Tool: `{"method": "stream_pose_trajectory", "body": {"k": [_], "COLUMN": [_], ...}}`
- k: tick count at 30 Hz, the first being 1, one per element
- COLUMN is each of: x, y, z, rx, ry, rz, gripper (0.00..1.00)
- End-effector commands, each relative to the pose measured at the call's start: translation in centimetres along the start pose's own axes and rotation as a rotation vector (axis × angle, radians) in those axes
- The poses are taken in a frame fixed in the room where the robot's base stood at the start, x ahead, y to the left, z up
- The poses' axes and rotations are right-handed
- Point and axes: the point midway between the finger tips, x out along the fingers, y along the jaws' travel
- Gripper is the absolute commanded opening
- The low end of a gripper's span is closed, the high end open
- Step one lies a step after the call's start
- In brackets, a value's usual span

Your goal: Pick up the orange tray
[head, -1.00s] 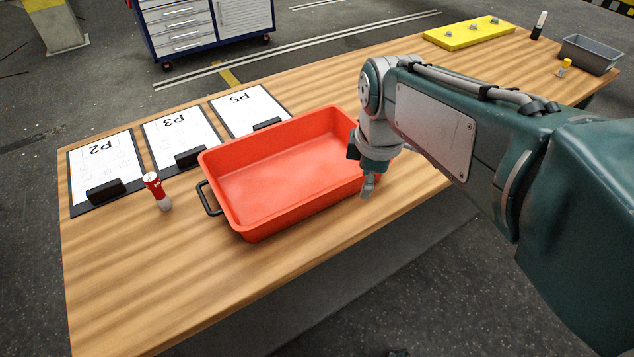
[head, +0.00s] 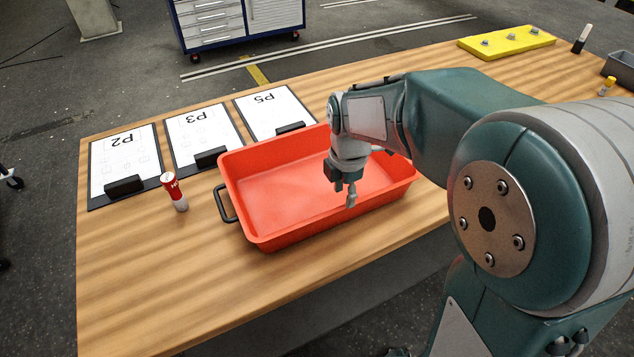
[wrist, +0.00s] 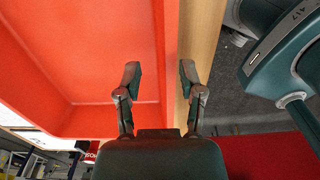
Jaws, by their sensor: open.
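The orange tray (head: 285,195) is an empty, red-orange open bin on the wooden table. A black handle (head: 226,204) shows on its left end; its right end is partly hidden behind my arm. My gripper (head: 346,195) points down over the tray's near right part in the head view. In the wrist view, my gripper (wrist: 160,73) is open and empty, with its two fingers apart on either side of the tray's long rim (wrist: 171,60). I cannot tell how far above the rim the fingertips are.
Clipboards marked P2 (head: 124,160), P3 (head: 205,135) and P5 (head: 270,110) lie behind the tray. A yellow block (head: 506,41) and grey bin (head: 622,66) are far right. The table's front left is clear.

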Motion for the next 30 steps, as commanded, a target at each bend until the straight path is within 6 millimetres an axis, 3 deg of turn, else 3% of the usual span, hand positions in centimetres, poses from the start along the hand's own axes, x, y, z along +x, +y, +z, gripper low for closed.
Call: {"method": "stream_pose_trajectory", "body": {"k": [6, 15, 18, 19, 30], "x": [3.3, 3.8, 3.7, 3.7, 3.7], "y": [-0.5, -0.4, -0.4, -0.4, -0.4], "z": [-0.1, -0.1, -0.1, -0.1, -0.1], "rx": [0.001, 0.001, 0.001, 0.001, 0.001], "ry": [0.001, 0.0, 0.0, 0.0, 0.0], "rz": [-0.003, 0.001, 0.001, 0.001, 0.002], "gripper": [0.5, 0.5, 0.05, 0.0, 0.0]}}
